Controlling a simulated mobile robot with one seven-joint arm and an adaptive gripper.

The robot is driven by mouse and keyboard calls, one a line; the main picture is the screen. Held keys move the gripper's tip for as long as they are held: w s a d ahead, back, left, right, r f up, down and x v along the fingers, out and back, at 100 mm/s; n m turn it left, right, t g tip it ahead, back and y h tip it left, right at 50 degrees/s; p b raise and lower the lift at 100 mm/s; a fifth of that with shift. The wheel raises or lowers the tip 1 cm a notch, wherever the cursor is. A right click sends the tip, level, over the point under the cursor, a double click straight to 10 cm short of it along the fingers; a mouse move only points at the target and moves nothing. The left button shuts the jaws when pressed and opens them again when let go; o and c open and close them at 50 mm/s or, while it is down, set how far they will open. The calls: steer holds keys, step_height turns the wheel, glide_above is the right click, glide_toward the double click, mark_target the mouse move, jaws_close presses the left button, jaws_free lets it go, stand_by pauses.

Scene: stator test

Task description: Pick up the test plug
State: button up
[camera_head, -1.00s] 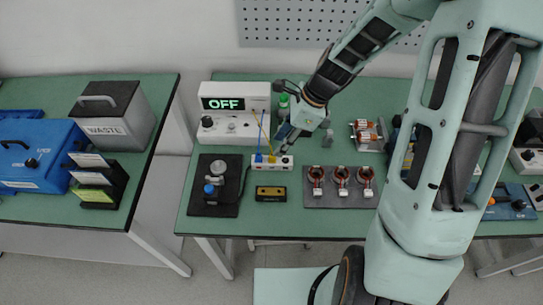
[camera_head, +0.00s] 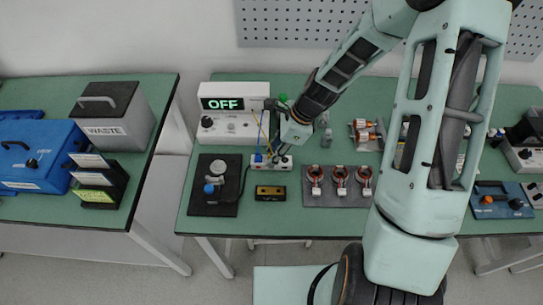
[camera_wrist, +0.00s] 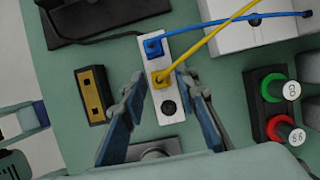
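A white strip holder (camera_head: 262,169) stands on the green table in front of the meter box. It carries a blue plug (camera_wrist: 153,47) and a yellow plug (camera_wrist: 161,78), each with a cable of its own colour. A dark round socket (camera_wrist: 168,107) at the strip's near end is empty. Which plug is the test plug is not marked. My gripper (camera_wrist: 160,82) is open, with one blue-grey finger on each side of the strip around the yellow plug. Contact cannot be told. In the head view my gripper (camera_head: 283,152) is above the strip's right end and partly hides it.
The white meter box (camera_head: 232,125) behind the strip reads OFF. A black-and-yellow socket block (camera_head: 270,193) lies in front, and a black stand (camera_head: 212,185) is at left. Three copper-wound stators sit on a dark mat (camera_head: 338,200) at right. Red and green terminals (camera_wrist: 275,87) stand nearby.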

jaws_close()
steer(key=shift+r, duration=0.15)
steer(key=shift+r, duration=0.55)
steer(key=s+d+r+b, duration=0.1)
steer(key=s+d+r, duration=0.2)
steer(key=s+r, duration=0.8)
steer(key=s, duration=0.2)
steer(key=shift+s+d+r, duration=0.2)
steer(key=shift+s+r, duration=0.1)
steer(key=w+a+p, duration=0.2)
steer(key=w+a, duration=0.2)
steer(key=w, duration=0.4)
steer(key=w+a+p, duration=0.2)
steer(key=w+a, duration=0.2)
steer(key=w, duration=0.5)
steer(key=w+a+p, duration=0.2)
steer(key=w+a, duration=0.1)
steer(key=w, duration=0.6)
steer(key=shift+w+a+p, duration=0.2)
steer(key=shift+a+p, duration=0.2)
